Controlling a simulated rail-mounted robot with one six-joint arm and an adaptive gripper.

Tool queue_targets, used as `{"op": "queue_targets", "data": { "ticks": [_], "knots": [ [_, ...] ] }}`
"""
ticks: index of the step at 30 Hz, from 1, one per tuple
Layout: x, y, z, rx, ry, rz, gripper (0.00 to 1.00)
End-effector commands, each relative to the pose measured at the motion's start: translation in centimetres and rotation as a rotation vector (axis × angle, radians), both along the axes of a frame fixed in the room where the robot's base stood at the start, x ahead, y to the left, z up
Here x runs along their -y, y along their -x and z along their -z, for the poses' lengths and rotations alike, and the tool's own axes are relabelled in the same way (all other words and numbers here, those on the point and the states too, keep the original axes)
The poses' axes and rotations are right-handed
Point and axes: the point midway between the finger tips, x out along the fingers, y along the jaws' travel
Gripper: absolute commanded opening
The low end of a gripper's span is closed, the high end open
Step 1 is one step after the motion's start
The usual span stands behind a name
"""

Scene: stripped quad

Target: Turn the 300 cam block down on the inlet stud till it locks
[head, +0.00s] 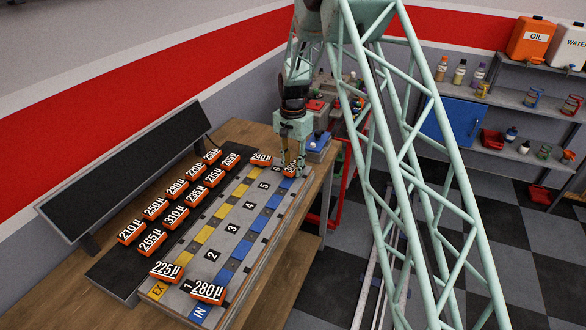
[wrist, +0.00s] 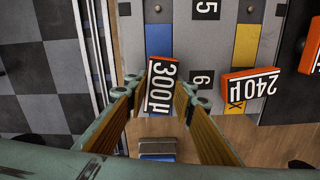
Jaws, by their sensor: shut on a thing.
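The orange 300 cam block (wrist: 162,86) is between my gripper's (wrist: 163,88) two fingers in the wrist view, and the jaws are shut on it. It sits over the blue inlet strip (wrist: 159,32) beside the number 6, turned slightly off the strip's line. In the head view my gripper (head: 292,165) reaches down at the far end of the grey plate (head: 228,228), with the block (head: 290,170) partly hidden by the fingers. The stud under the block is hidden, so I cannot tell whether it is locked.
The 240 block (wrist: 247,84) sits askew on the yellow side by number 6. The 225 block (head: 166,271) and 280 block (head: 208,291) are at the near end. Several more blocks stand on a black tray (head: 118,268) to the left. A blue-topped box (head: 318,141) is close behind my gripper.

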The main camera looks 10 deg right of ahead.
Motion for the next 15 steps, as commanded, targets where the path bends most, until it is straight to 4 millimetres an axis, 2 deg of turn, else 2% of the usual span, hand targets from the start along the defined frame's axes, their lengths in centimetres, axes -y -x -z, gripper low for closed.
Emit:
{"op": "queue_targets", "data": {
  "ticks": [15],
  "knots": [
    [-0.01,-0.04,0.02,0.001,0.0,0.293,0.12]
  ]
}}
